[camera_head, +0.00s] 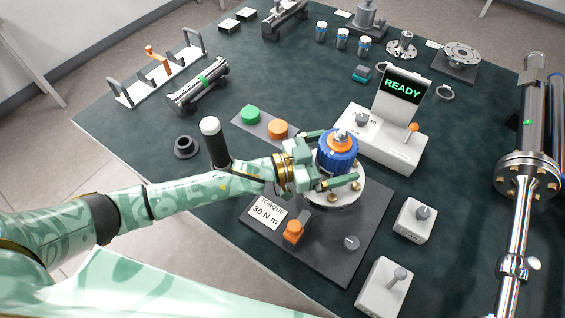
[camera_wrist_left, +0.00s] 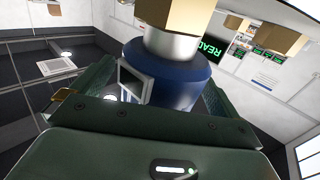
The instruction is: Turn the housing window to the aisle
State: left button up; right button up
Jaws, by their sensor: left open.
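The blue transmitter housing (camera_head: 338,163) stands upright on a pale bolted flange (camera_head: 348,194) on the dark fixture plate (camera_head: 330,245). It has an orange ring and metal fitting on top. My left gripper (camera_head: 340,156) reaches in from the left with its fingers on either side of the housing. The jaws are open; whether a finger touches the housing I cannot tell. In the left wrist view the housing (camera_wrist_left: 184,82) fills the space between the fingers, and its framed window (camera_wrist_left: 133,82) shows at its left, partly hidden by the gripper. My right gripper is out of view.
A white READY console (camera_head: 382,137) stands close behind the housing. A black post with a white top (camera_head: 215,142) stands near my left forearm. White switch boxes (camera_head: 415,221) are at the right front, and a flanged pipe (camera_head: 526,178) rises at the far right.

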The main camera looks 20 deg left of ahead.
pick_arm(q)
jog(key=p+v, duration=0.1)
jog(key=v, duration=1.4)
jog(key=shift+a+p, duration=0.25)
jog(key=shift+p, duration=0.1)
jog(key=shift+s, duration=0.1)
